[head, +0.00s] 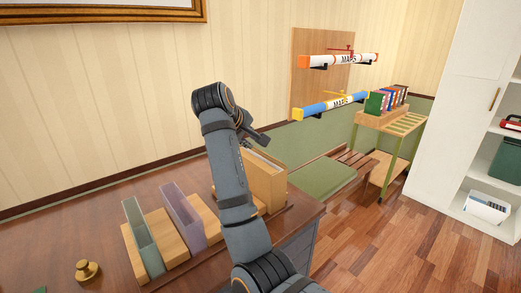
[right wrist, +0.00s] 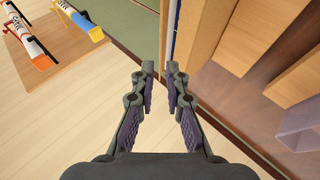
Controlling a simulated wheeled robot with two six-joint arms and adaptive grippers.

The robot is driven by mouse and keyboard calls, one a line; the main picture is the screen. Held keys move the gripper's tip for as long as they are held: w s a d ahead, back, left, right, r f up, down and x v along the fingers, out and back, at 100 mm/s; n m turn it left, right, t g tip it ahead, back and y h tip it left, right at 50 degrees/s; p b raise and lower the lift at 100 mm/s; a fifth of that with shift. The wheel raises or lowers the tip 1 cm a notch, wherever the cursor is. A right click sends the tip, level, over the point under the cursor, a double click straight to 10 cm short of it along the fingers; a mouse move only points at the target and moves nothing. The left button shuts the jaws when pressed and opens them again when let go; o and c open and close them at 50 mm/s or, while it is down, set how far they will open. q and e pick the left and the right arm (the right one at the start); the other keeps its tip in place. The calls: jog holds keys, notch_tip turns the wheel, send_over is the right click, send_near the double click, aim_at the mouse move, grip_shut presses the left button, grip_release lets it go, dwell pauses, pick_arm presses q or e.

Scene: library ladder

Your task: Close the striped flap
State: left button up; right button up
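No flap with clear stripes can be made out in either view. A wooden box (head: 268,187) stands at the desk's right end in the head view, partly hidden by my right arm. My right gripper (head: 257,137) is above and behind this box, seen small and from the side. In the right wrist view my right gripper (right wrist: 159,70) has its fingertips a small gap apart, with nothing clearly held. A thin pale upright edge (right wrist: 170,35) and a wooden panel (right wrist: 190,30) lie just beyond the right fingertip; contact cannot be told. My left gripper is out of view.
The desk (head: 100,230) carries a grey-green holder (head: 142,237), a purple holder (head: 183,217) and a brass weight (head: 87,271). Map tubes (head: 335,105) hang on a wall board. A book cart (head: 400,125) and white cabinet (head: 470,110) stand right. Floor between is clear.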

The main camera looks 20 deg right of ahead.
jog(key=p+x, duration=0.1)
jog(key=x, duration=0.7)
jog(key=shift+w+d+f, duration=0.15)
jog(key=shift+f, duration=0.05)
jog(key=shift+w+d+f, duration=0.15)
jog(key=shift+w+f, duration=0.05)
jog(key=shift+f, duration=0.05)
jog(key=shift+w+f, duration=0.1)
jog(key=shift+f, duration=0.1)
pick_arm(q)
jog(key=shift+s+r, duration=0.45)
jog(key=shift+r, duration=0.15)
pick_arm(e)
jog(key=shift+w+d, duration=0.1)
grip_shut()
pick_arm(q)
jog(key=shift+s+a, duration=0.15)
pick_arm(e)
jog(key=shift+f, duration=0.1)
